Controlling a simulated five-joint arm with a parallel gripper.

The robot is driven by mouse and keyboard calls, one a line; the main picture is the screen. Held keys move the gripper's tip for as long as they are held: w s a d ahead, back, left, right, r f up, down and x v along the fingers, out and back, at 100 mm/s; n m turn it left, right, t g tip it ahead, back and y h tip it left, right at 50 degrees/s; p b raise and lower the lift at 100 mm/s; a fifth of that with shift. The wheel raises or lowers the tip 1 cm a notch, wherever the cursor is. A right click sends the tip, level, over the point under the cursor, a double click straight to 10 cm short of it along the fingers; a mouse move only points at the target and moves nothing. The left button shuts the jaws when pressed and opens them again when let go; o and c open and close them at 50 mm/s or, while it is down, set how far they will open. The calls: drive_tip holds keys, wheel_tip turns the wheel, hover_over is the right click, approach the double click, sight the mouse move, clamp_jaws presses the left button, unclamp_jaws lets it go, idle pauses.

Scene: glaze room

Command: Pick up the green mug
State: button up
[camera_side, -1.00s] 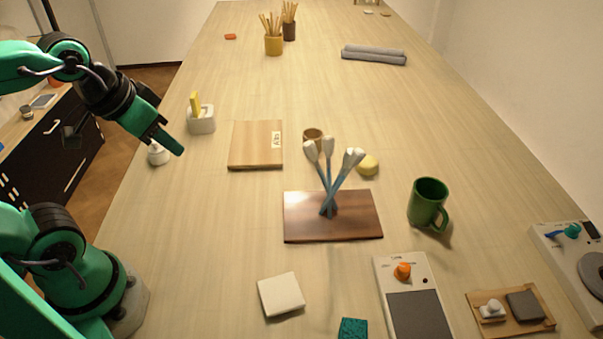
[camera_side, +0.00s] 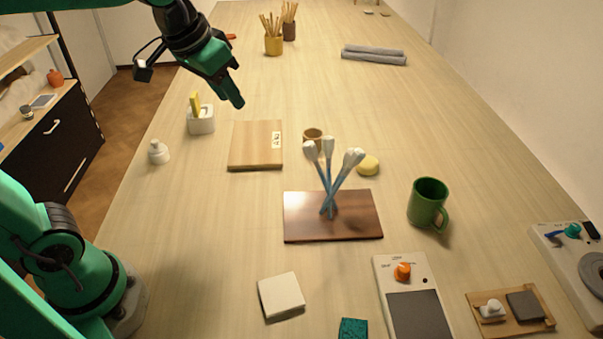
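The green mug (camera_side: 427,203) stands upright on the right side of the table, its handle toward the lower right. My gripper (camera_side: 237,101) is in the air at the upper left, well apart from the mug, and points down to the right. Its fingers overlap from this angle, so I cannot tell how far apart they are. I see nothing held at its tip.
A dark wooden board (camera_side: 300,228) with several blue-handled, white-tipped tools (camera_side: 328,175) stands left of the mug. A yellow sponge (camera_side: 368,165) lies behind it. A white device with an orange knob (camera_side: 390,268) lies in front.

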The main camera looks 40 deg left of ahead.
drive_tip(key=w+d, duration=0.5)
drive_tip(key=w, duration=0.5)
drive_tip(key=m+g, duration=0.2)
drive_tip(key=g, duration=0.1)
approach(417, 181)
wheel_tip(417, 181, down, 6)
drive_tip(key=w, duration=0.1)
drive_tip(key=shift+w+d+f+m, duration=0.1)
drive_tip(key=shift+d+f+m, duration=0.05)
drive_tip(key=shift+f+m, duration=0.2)
drive_tip(key=shift+w+f, duration=0.1)
drive_tip(key=shift+f, duration=0.55)
drive_tip(key=shift+w+f, duration=0.15)
drive_tip(key=shift+f, duration=0.5)
drive_tip(key=shift+w+d+f, duration=0.1)
drive_tip(key=shift+w+f, duration=0.1)
drive_tip(key=shift+f, duration=1.1)
drive_tip(key=shift+w+d+f, duration=0.1)
drive_tip(key=shift+w+f, duration=0.1)
drive_tip(key=shift+f, duration=1.1)
